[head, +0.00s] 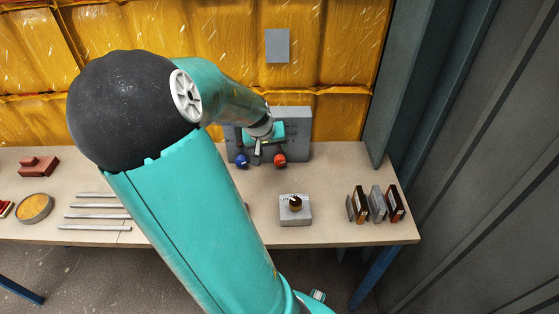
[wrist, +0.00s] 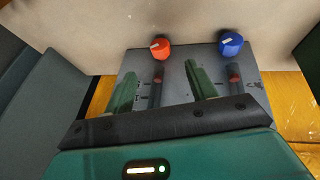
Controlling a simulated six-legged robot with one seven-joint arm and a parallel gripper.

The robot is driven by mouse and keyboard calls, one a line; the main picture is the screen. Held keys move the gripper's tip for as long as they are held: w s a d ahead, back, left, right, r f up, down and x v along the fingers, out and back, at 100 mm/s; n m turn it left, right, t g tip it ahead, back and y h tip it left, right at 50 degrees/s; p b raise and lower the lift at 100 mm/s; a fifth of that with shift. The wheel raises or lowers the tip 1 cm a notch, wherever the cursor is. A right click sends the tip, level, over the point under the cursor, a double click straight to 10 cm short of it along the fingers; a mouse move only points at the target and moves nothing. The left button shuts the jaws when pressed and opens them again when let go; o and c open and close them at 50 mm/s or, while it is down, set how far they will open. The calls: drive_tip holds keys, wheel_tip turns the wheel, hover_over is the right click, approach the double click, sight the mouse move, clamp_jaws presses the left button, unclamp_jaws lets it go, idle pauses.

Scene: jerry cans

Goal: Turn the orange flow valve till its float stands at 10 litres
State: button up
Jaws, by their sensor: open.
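The orange flow valve (head: 280,160) is a round red-orange knob at the lower front of a grey gauge panel (head: 297,122) on the bench. In the wrist view the orange knob (wrist: 160,48) has a pale pointer mark, and a blue knob (wrist: 231,43) sits to its right. Each has a dark slot with a small reddish float; the orange valve's float (wrist: 157,77) is partway along its slot. Scale figures are too small to read. My gripper (wrist: 162,68) is open and empty over the panel, its fingertips apart from the orange knob, which shows just beyond the gap between them.
On the bench (head: 345,228), a grey box with a dark dial (head: 295,212) stands in front of the panel, with several upright blocks (head: 376,204) to its right. Metal bars (head: 97,216), a round dish (head: 34,208) and a red-brown block (head: 38,165) lie left. A grey wall closes the right.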

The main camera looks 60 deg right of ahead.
sight(279, 162)
drive_tip(key=x, duration=1.1)
drive_tip(key=shift+d+f, duration=0.1)
drive_tip(key=shift+c, duration=0.3)
drive_tip(key=shift+s, duration=0.1)
drive_tip(key=c, duration=0.9)
